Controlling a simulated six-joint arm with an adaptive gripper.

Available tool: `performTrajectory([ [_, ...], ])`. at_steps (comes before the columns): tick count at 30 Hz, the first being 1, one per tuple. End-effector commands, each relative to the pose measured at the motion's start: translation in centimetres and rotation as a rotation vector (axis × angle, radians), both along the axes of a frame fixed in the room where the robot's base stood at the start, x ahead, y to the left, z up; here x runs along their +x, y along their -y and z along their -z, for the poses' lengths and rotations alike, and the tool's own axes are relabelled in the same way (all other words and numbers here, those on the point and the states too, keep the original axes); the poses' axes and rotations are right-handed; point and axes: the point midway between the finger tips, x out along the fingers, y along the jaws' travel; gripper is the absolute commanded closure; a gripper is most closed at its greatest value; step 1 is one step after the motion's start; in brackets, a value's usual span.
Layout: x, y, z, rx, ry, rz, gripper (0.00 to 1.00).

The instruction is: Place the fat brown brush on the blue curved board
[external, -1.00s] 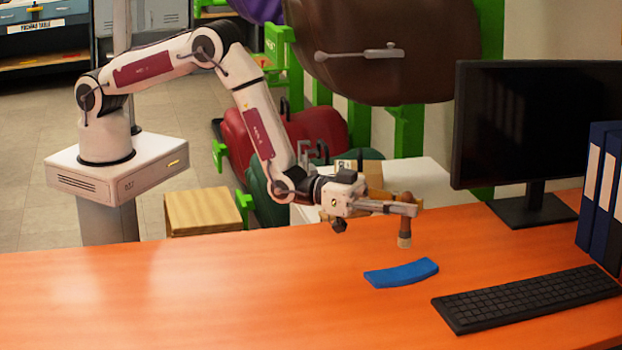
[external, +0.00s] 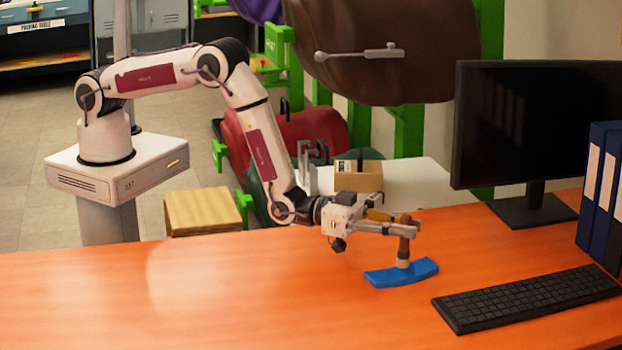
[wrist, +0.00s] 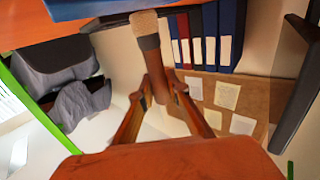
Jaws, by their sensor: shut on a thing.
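The fat brown brush (external: 404,246) is held upright by its handle in my gripper (external: 402,227), bristle end down. My gripper is shut on the brush. The blue curved board (external: 402,274) lies on the orange table, directly below the brush. In the external view the bristle end appears at the board's upper surface; I cannot tell whether it touches. In the wrist view the brush (wrist: 150,50) stands out between the fingers (wrist: 158,92), its pale bristle end close to the blue board (wrist: 95,8) at the top edge.
A black keyboard (external: 528,296) lies to the right of the board. A monitor (external: 535,130) and blue binders (external: 600,190) stand behind it. The orange table (external: 200,300) is clear to the left. A cardboard box (external: 358,176) sits on a white surface behind my gripper.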

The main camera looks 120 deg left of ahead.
Motion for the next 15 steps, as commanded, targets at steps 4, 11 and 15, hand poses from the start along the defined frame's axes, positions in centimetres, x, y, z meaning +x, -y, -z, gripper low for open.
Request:
performTrajectory([
  [4,0.01,0.01,0.57,0.0,0.001,0.0,1.0],
  [11,0.0,0.0,0.55,0.0,0.002,0.0,1.0],
  [15,0.0,0.0,0.74,0.0,0.001,0.0,1.0],
])
